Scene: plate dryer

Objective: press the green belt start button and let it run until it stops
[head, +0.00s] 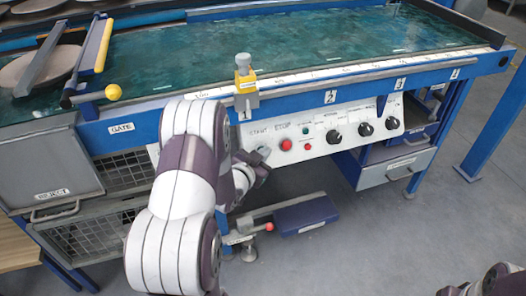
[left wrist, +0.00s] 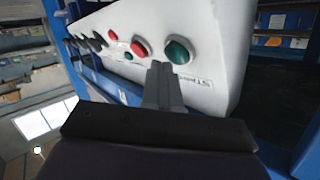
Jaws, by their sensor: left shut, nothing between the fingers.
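The white control panel (head: 322,128) on the front of the blue machine carries START and STOP labels. The green start button (left wrist: 179,50) shows clearly in the left wrist view, round and raised. In the head view my left gripper is in front of the START spot and hides most of it. The red stop button (head: 286,144) is just right of it, and also shows in the left wrist view (left wrist: 140,47). My left gripper (head: 258,160) is shut and empty. Its fingertips (left wrist: 161,68) appear just below the green button; I cannot tell whether they touch. My right gripper is out of view.
The green belt (head: 300,45) lies above the panel. Black knobs (head: 365,129) and a small red button (head: 308,146) sit to the right. A yellow and grey clamp block (head: 245,85) stands on the rail above. A REJECT bin (head: 50,170) is at left.

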